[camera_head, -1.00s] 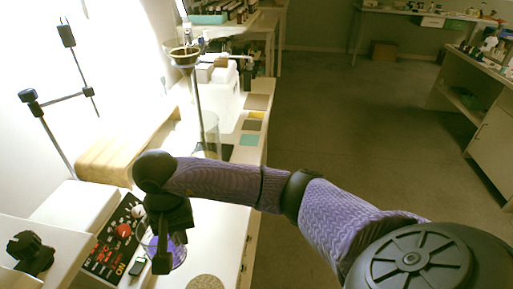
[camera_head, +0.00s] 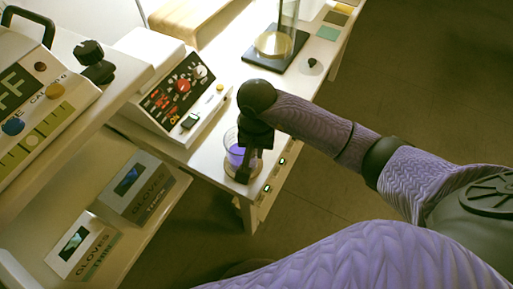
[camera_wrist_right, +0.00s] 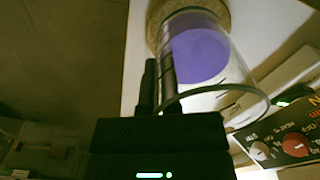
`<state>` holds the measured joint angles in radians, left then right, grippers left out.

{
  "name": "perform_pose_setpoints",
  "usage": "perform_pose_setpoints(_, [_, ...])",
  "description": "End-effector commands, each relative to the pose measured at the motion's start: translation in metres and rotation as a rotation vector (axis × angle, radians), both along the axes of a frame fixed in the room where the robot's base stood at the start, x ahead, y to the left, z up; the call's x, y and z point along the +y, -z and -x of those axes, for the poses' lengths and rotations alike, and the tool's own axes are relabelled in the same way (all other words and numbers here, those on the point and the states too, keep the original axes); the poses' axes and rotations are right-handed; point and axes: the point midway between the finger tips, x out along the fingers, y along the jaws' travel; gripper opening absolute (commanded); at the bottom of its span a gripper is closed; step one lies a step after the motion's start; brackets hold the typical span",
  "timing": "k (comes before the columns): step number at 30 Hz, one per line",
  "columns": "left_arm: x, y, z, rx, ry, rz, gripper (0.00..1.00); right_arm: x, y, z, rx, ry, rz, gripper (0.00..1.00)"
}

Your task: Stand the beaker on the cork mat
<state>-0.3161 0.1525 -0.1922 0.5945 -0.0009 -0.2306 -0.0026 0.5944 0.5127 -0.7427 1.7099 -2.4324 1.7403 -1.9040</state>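The beaker (camera_head: 235,155) is clear glass with purple liquid in it. It stands upright over the round cork mat (camera_head: 229,171) at the bench's front corner; I cannot tell whether its base touches the cork. My right gripper (camera_head: 246,172) is at the beaker's right side, partly covering it. In the right wrist view the beaker (camera_wrist_right: 205,55) shows with the cork mat (camera_wrist_right: 158,12) behind its base. The right fingers (camera_wrist_right: 158,85) are close together at the beaker's wall, which appears pinched between them. My left gripper is not in view.
A device with a red knob and black panel (camera_head: 172,95) stands left of the beaker. Two glove boxes (camera_head: 143,187) lie on a lower shelf. A glass cylinder on a dark base (camera_head: 274,46) stands farther back. The bench edge drops off just right of the mat.

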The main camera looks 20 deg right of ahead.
Motion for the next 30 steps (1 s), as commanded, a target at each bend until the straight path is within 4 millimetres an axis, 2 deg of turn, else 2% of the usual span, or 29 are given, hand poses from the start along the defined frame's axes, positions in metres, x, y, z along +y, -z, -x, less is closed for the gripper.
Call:
perform_pose_setpoints(1, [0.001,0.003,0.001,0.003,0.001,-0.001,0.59,0.000,0.003,0.000,-0.001,-0.001,0.000,0.00])
perform_pose_setpoints(6, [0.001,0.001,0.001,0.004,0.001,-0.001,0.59,0.000,0.001,0.000,0.000,0.000,0.000,0.38])
perform_pose_setpoints(7, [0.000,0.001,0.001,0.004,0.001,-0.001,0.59,0.000,0.001,0.000,0.000,0.000,0.000,0.39])
perform_pose_setpoints(14, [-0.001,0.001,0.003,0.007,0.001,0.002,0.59,0.000,0.001,0.000,0.000,0.000,0.000,0.39])
perform_pose_setpoints(17, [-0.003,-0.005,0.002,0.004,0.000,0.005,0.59,0.000,-0.010,-0.001,-0.004,0.000,0.000,0.39])
perform_pose_setpoints(24, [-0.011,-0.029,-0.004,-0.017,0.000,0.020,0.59,-0.001,-0.079,-0.001,-0.008,-0.001,0.001,0.39])
perform_pose_setpoints(27, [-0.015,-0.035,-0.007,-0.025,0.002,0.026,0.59,0.000,-0.102,-0.001,-0.006,-0.001,0.001,0.39])
perform_pose_setpoints(30, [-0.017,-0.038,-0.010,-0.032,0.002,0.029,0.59,0.000,-0.116,-0.001,-0.003,0.000,-0.001,0.39])
